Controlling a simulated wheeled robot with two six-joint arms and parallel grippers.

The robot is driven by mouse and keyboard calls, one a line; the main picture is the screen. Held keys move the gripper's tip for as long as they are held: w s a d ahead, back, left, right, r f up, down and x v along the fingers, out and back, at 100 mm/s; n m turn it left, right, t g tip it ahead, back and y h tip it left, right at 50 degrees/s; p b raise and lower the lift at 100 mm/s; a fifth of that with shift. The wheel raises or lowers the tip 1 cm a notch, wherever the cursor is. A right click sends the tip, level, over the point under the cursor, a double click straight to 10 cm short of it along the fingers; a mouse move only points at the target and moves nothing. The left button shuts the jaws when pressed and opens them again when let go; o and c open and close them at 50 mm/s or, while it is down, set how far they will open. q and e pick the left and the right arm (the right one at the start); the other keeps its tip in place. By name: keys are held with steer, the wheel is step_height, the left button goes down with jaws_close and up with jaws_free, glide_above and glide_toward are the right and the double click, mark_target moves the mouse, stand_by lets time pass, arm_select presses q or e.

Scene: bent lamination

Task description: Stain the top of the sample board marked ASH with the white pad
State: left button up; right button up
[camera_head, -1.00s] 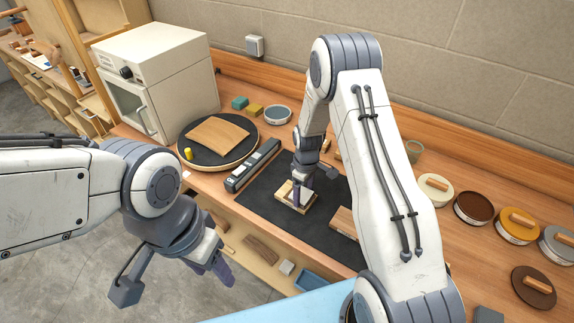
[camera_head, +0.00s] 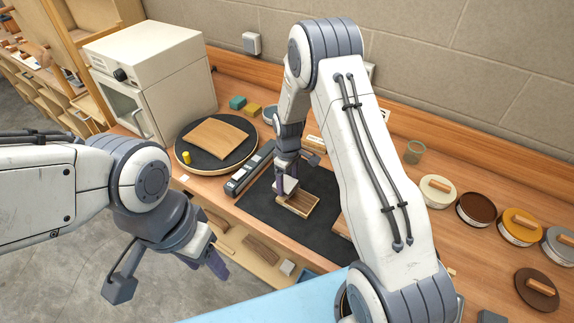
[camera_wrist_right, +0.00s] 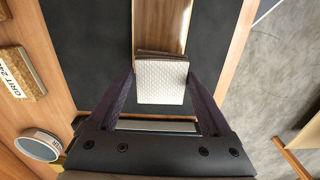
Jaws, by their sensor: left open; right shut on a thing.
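A small wooden sample board (camera_head: 299,206) lies on the black mat. Its bare top looks brown between paler edges; no ASH mark is readable. It also shows in the right wrist view (camera_wrist_right: 161,22). My right gripper (camera_head: 287,180) is shut on the white pad (camera_head: 289,187), which is at the board's left end, low over or touching its top; I cannot tell which. In the right wrist view the quilted white pad (camera_wrist_right: 162,82) sits between the fingers, with a dark brown edge against the board. My left gripper (camera_head: 214,262) is open and empty, in front of the bench.
A black turntable (camera_head: 181,157) with a curved wood panel (camera_head: 216,138) stands left of the black mat (camera_head: 262,212). Several lidded tins, including a dark brown one (camera_head: 476,208), line the right side. A white oven (camera_head: 150,75) stands at back left.

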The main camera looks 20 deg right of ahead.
mark_target(287, 183)
steer(key=shift+w+a+r+p, duration=0.1)
steer(key=shift+w+r+p, duration=0.1)
steer(key=shift+r+p, duration=0.5)
steer(key=shift+s+r+p, duration=0.1)
steer(key=shift+r+p, duration=0.8)
steer(key=shift+r, duration=1)
steer(key=shift+f, duration=0.1)
